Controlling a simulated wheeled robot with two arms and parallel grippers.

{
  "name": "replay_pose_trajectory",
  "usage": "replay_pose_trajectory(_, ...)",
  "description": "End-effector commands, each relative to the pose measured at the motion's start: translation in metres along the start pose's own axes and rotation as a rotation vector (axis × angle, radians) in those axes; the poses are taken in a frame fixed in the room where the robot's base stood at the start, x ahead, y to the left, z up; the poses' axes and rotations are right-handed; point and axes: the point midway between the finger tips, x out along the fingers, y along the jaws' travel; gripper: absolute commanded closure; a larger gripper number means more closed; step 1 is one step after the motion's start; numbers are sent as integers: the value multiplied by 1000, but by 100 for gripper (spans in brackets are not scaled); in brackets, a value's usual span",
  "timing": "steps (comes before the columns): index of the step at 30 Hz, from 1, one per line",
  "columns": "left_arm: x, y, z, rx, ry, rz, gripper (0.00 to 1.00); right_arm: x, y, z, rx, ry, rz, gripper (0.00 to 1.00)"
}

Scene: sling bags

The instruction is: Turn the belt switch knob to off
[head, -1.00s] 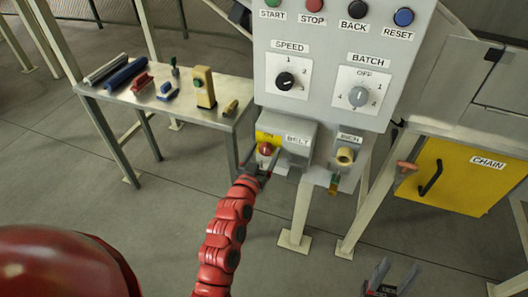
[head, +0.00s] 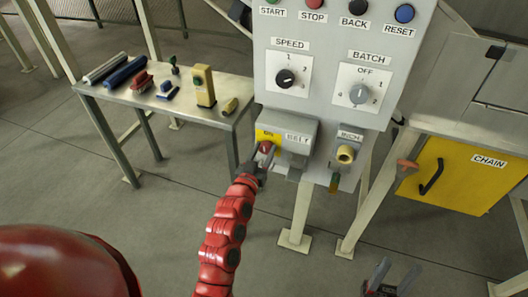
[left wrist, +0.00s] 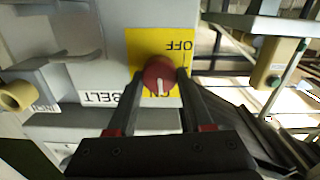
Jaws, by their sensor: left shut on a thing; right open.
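The red belt switch knob (head: 265,147) sits on a yellow plate (head: 264,136) on the grey box labelled BELT, low on the control panel. In the left wrist view the knob (left wrist: 158,74) has a white pointer mark directed at the ON label; the OFF label (left wrist: 180,45) is at the plate's other end, upside down here. My left gripper (head: 264,156) is shut on the knob, one finger on each side, and also shows in the left wrist view (left wrist: 159,78). My right gripper (head: 382,272) is open and empty, low and away from the panel.
Speed (head: 286,78) and batch (head: 358,94) knobs are above, with push buttons on top. The INCH knob (head: 345,154) is right of the BELT box. A side table (head: 190,112) with several items stands left, a yellow CHAIN cover (head: 462,190) right.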

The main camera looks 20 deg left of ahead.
Motion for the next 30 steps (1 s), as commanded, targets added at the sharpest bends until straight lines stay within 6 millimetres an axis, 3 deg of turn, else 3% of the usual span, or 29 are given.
replay_pose_trajectory(12, 0, -3, 4, -356, 0, -2, 100, -23, -1, 4, 0, 0, 0, 50)
replay_pose_trajectory(30, 0, -4, 3, -928, 0, -1, 100, -37, -2, 6, 0, 0, 0, 50)
